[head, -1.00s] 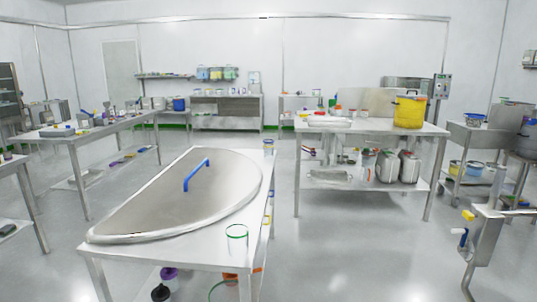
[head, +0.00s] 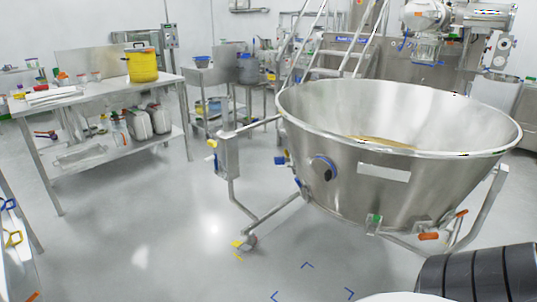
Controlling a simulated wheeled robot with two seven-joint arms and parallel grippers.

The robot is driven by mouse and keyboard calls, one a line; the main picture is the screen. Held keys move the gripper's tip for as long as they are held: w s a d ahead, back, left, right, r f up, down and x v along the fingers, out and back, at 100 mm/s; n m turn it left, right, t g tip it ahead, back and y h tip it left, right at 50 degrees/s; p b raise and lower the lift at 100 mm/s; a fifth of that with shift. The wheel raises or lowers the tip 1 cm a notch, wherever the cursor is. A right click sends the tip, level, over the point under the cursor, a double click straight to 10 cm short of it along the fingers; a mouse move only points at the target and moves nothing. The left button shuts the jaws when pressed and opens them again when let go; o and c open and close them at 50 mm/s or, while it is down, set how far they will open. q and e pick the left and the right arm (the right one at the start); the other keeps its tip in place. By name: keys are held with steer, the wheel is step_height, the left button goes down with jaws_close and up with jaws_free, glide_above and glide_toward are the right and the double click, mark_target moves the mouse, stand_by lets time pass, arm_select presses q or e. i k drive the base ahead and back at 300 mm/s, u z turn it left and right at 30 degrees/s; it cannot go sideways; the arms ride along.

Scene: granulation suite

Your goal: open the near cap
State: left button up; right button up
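A large open steel bowl (head: 345,180) stands on a wheeled frame at the right of the head view, with some tan material (head: 385,142) inside. A round dark port with a blue rim (head: 323,169) sits on its side facing me and looks closed. A smaller blue and dark fitting (head: 283,161) is on its left side. I cannot tell for sure which of these is the near cap. Neither of my grippers shows, so nothing is seen touching the bowl.
A steel table (head: 100,95) with a yellow drum (head: 142,63) stands at the left. The bowl's frame reaches out to a yellow-marked caster (head: 245,243) on the floor. Steel stairs (head: 325,45) and machinery (head: 425,50) stand behind. Floor is clear between table and bowl.

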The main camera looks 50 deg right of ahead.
mark_target(324, 169)
steer(key=z, duration=2.05)
steer(key=k, duration=0.5)
steer(key=z, duration=1.15)
steer(key=i, duration=0.85)
steer(key=u, duration=0.9)
